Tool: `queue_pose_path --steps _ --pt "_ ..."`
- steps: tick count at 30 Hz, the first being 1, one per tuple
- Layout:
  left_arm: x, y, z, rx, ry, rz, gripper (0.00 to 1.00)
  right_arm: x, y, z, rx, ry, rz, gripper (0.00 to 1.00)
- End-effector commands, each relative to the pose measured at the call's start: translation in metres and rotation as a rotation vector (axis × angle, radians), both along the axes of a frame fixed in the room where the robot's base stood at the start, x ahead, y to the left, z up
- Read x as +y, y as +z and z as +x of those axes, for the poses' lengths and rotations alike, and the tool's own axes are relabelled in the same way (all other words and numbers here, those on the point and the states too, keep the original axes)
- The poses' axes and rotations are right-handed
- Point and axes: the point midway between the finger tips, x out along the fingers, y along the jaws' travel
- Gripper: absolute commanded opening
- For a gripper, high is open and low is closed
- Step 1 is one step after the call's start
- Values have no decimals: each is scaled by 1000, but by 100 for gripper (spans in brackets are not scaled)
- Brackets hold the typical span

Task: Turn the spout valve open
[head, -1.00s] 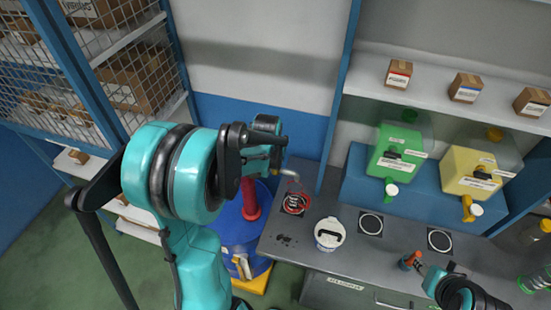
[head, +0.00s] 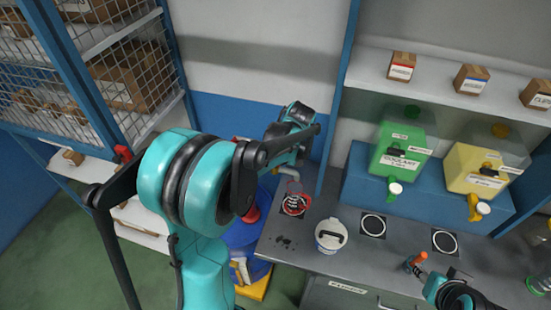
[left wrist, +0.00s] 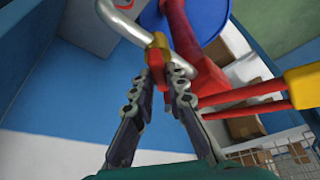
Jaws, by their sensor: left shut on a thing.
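In the left wrist view, my left gripper (left wrist: 165,78) is shut on a small yellow-and-red valve handle (left wrist: 158,45) at the bent metal spout (left wrist: 120,22). The red pump body (left wrist: 185,45) stands right beside it, above the blue drum (left wrist: 212,15). In the head view the spout (head: 290,172) shows only as a short bent end over the counter; my left arm hides the valve and the fingertips. The blue drum (head: 243,238) stands below. My right arm shows at the lower right, its gripper (head: 422,268) small, near an orange piece; its jaws are unclear.
Green (head: 403,150) and yellow (head: 485,170) jugs with taps stand on a blue riser. A wire-mesh rack (head: 120,85) stands left. Red-and-yellow bars (left wrist: 265,97) lie near my left gripper.

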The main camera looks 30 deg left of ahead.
Motion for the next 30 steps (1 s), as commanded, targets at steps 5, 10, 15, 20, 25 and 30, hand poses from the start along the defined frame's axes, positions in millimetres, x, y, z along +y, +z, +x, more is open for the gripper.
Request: queue_pose_path --steps 5,10,15,20,25,30 --pt "-1 -1 2 0 166 0 0 0 -8 0 0 0 0 40" --pt "-1 -1 3 -1 318 -1 0 0 -12 0 0 0 0 40" --pt "-1 0 4 -1 447 -1 0 0 -16 0 0 0 0 40" --pt "-1 0 4 0 537 -1 0 0 -18 0 0 0 0 40" --pt "-1 0 4 0 599 -2 0 0 -19 0 0 0 0 40" --pt "-1 0 4 -1 630 -2 0 0 -20 0 0 0 0 40"
